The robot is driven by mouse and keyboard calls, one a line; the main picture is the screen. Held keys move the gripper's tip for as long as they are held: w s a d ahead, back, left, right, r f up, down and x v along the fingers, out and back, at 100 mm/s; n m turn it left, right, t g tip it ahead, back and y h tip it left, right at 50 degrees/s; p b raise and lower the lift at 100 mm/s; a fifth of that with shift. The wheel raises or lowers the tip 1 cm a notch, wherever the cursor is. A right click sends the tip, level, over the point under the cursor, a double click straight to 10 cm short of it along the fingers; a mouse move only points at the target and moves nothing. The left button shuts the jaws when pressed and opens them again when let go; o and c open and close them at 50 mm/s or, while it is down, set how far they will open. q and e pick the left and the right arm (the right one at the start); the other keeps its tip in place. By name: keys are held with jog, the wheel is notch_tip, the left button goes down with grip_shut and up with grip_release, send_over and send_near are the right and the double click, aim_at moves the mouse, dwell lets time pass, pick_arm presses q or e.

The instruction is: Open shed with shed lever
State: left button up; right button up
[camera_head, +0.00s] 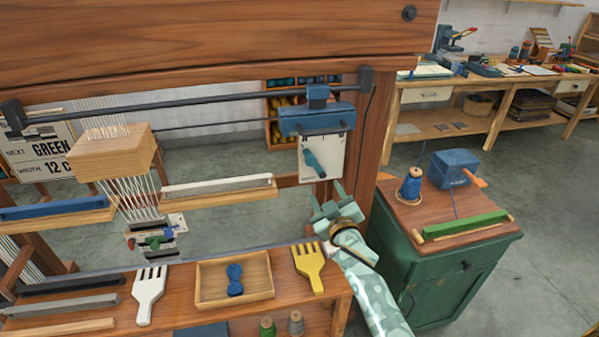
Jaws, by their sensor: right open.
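A blue lever (316,165) sits tilted on a pale plate (331,150) at the right post of the wooden loom; I take it for the shed lever. My right gripper (326,195) is open and empty, a little below the lever and apart from it. Its patterned green arm comes up from the lower right. White warp threads (138,198) hang at the left below a wooden block (112,150). I cannot tell whether the shed is open. My left gripper is out of view.
A blue carriage (316,118) hangs on a dark rail above the lever. A wooden shelf below carries a white comb (151,293), a tray (208,290) with a blue item and a yellow comb (309,265). A green cabinet (450,280) with a blue spool stands right.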

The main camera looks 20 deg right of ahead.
jog(key=s+a+f+g+y, duration=0.1)
jog(key=s+a+f+g, duration=0.3)
jog(key=f, duration=0.7)
jog(key=s+f+g+y, duration=0.1)
jog(key=s+f, duration=0.5)
jog(key=f, duration=0.5)
jog(key=s+a+f+g+y, duration=0.1)
jog(key=s+a+f+g, duration=0.2)
jog(key=f, duration=0.7)
jog(key=s+f+g, duration=0.2)
jog(key=s+f, duration=0.4)
jog(key=s, duration=0.4)
jog(key=s+f+g, duration=0.3)
jog(key=s+f, duration=0.4)
jog(key=s, duration=0.4)
jog(key=s+f+g, duration=0.2)
jog(key=s, duration=0.8)
jog(key=s+f+g+b, duration=0.1)
jog(key=s+f, duration=0.1)
jog(key=s, duration=0.8)
jog(key=shift+s+d+g+y, duration=0.2)
jog(key=shift+g+y, duration=0.2)
